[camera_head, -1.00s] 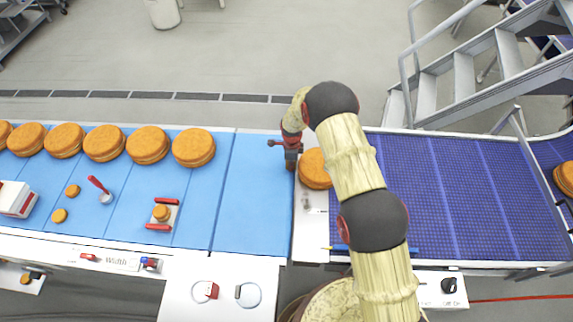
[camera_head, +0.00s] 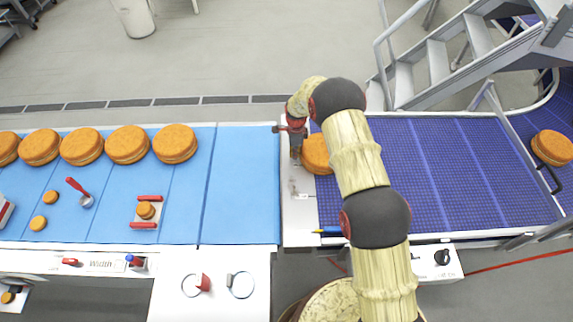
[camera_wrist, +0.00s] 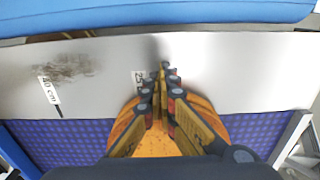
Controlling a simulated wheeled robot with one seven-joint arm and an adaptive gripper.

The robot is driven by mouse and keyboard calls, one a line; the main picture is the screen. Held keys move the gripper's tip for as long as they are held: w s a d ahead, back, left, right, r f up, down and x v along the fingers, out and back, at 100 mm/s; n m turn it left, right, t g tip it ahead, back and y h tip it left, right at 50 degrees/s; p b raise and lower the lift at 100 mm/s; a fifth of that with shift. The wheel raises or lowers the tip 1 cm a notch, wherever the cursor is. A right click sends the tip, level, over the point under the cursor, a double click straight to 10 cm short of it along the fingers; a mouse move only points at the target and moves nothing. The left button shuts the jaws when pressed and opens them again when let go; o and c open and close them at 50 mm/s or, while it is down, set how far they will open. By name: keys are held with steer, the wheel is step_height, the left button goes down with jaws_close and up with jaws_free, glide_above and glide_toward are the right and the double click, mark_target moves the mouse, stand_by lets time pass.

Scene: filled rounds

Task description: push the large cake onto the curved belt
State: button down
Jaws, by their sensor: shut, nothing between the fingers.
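The large cake (camera_head: 315,154), a round orange-brown one, lies flat at the near end of the curved belt (camera_head: 430,170), partly hidden by my arm. In the wrist view the cake (camera_wrist: 155,143) shows below my fingers, overlapping the line between the pale metal plate (camera_wrist: 240,75) and the dark blue belt. My gripper (camera_head: 296,156) points down over the plate at the cake's left side, close against it. Its fingers (camera_wrist: 165,78) are shut and empty. I cannot tell whether they touch the cake.
A light-blue belt (camera_head: 240,190) on the left carries several large cakes (camera_head: 175,144), small cakes (camera_head: 145,210) and red-handled tools (camera_head: 86,200). Another large cake (camera_head: 552,147) sits at the far right of the curved belt. Metal stairs (camera_head: 440,65) stand behind it. The belt's middle is clear.

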mark_target(319, 150)
steer(key=d+b, duration=0.2)
steer(key=d, duration=0.8)
steer(key=shift+s+d+b, duration=0.15)
steer(key=shift+s+b, duration=0.05)
steer(key=shift+b, duration=0.1)
